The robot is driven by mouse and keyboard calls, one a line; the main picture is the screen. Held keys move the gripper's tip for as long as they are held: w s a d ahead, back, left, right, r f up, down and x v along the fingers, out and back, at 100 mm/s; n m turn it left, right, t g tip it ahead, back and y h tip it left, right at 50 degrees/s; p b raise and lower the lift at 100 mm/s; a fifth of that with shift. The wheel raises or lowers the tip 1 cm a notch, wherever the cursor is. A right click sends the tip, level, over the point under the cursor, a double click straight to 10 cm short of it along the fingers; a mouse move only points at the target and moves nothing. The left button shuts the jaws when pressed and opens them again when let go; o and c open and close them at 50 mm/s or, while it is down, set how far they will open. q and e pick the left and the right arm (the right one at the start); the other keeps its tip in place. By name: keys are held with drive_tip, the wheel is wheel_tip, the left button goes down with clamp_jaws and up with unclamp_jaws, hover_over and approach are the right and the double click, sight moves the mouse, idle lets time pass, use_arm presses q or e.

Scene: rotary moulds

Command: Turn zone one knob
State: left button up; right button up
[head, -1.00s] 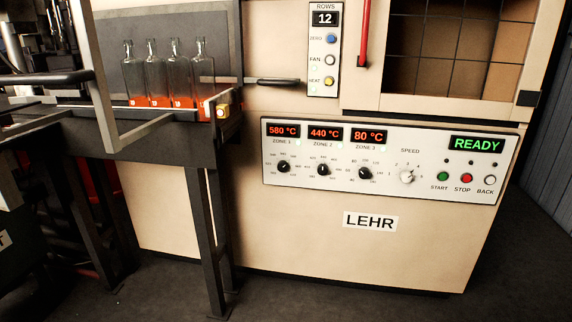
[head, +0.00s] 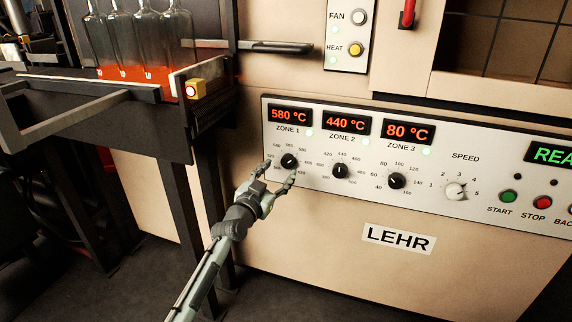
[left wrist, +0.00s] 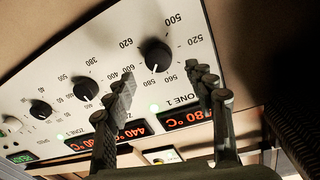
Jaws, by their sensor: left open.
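The zone 1 knob (head: 289,161) is a round black dial with a white pointer mark, under the red 580 °C display (head: 290,115). In the left wrist view the knob (left wrist: 157,54) shows whole, its mark towards the 580 on the scale. My left gripper (head: 279,171) is open and empty just in front of and below the knob. In the left wrist view its two fingertips (left wrist: 160,70) spread to either side of the knob, which appears beyond them. I cannot tell whether they touch the panel. My right gripper is not in view.
The zone 2 knob (head: 340,170), zone 3 knob (head: 396,180) and white speed knob (head: 455,191) sit to the right on the same panel. A dark conveyor (head: 150,118) with glass bottles (head: 150,50) and a horizontal handle (head: 275,47) lie left and above.

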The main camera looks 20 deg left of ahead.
sight(287, 162)
use_arm(q)
drive_tip(key=w, duration=0.3)
drive_tip(key=shift+w+d, duration=0.25)
drive_tip(key=shift+w, duration=0.5)
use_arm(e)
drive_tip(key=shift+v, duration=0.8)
use_arm(q)
drive_tip(key=shift+c, duration=0.6)
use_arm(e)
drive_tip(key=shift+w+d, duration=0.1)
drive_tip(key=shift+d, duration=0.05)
use_arm(q)
drive_tip(key=c, duration=1)
drive_tip(key=shift+f, duration=0.1)
drive_tip(key=shift+c, duration=0.2)
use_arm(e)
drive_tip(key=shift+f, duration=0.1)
